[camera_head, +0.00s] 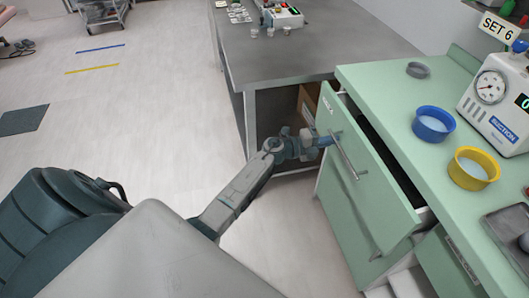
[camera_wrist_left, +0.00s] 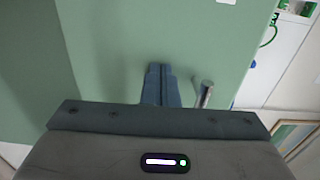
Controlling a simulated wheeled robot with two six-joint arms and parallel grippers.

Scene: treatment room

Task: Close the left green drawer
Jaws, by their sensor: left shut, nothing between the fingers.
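The left green drawer (camera_head: 365,165) stands pulled out of the green cabinet, with a dark gap behind its front panel. Its metal bar handle (camera_head: 346,156) shows on the front. My left gripper (camera_head: 335,137) is shut and empty at the upper left part of the drawer front, beside the handle. In the left wrist view the shut fingers (camera_wrist_left: 161,84) point at the green panel (camera_wrist_left: 150,35), with the handle end (camera_wrist_left: 205,92) just to their right. I cannot tell whether the fingertips touch the panel. My right gripper is not in view.
The green counter (camera_head: 395,85) carries a blue bowl (camera_head: 433,124), a yellow bowl (camera_head: 473,168), a grey ring-shaped item (camera_head: 418,70) and a suction device (camera_head: 495,100). A grey table (camera_head: 300,55) stands behind. The floor (camera_head: 150,125) at left is mostly clear.

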